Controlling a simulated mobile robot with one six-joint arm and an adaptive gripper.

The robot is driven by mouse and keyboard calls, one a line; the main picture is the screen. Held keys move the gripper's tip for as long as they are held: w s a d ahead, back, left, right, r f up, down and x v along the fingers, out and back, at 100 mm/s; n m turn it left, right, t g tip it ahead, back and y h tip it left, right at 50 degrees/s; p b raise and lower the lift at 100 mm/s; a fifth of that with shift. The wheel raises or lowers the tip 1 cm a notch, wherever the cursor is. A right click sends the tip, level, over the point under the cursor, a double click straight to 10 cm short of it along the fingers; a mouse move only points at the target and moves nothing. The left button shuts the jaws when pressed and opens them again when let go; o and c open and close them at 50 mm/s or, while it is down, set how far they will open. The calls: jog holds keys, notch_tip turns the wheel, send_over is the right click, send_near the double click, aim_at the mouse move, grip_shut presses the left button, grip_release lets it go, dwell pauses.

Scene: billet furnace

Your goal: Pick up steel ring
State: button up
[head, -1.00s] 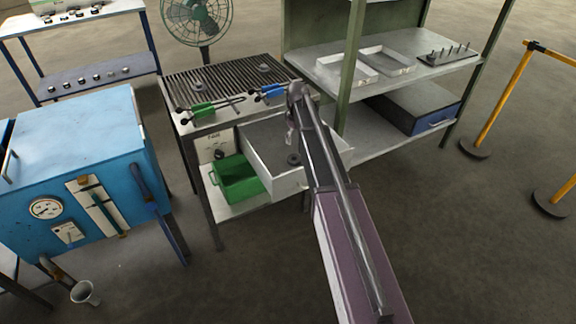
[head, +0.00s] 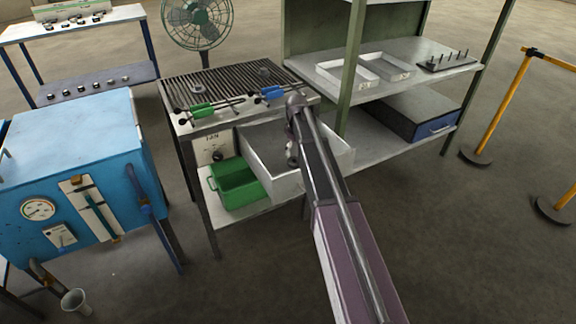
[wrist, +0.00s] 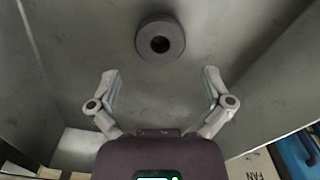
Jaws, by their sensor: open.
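The steel ring (wrist: 146,38) is a thick dark grey ring lying flat inside a grey metal drawer (wrist: 75,50), as the wrist view shows. My gripper (wrist: 161,75) is open and empty, its two fingers spread to either side just short of the ring, not around it. In the head view my gripper (head: 291,152) is inside the open drawer (head: 273,185), and the arm reaches in from the front right. The ring cannot be made out there, hidden by my gripper and arm.
The drawer walls stand close around my gripper. A green bin (head: 236,184) sits on the shelf left of the drawer. Green-handled tongs (head: 202,108) and blue-handled tongs (head: 270,93) lie on the slatted top above. A green shelf post (head: 349,75) rises behind my arm.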

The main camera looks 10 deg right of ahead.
aim_at(295, 160)
jog(key=shift+w+f, duration=0.1)
jog(key=shift+w, duration=0.05)
jog(key=shift+f, duration=0.1)
jog(key=f+b, duration=0.3)
jog(key=shift+s, duration=0.25)
jog(key=shift+f+b, duration=1)
jog(key=shift+b, duration=0.15)
jog(key=c, duration=1.2)
jog(key=shift+r, duration=0.25)
notch_tip(295, 160, up, 10)
jog(key=p, duration=1)
jog(key=shift+f, duration=0.2)
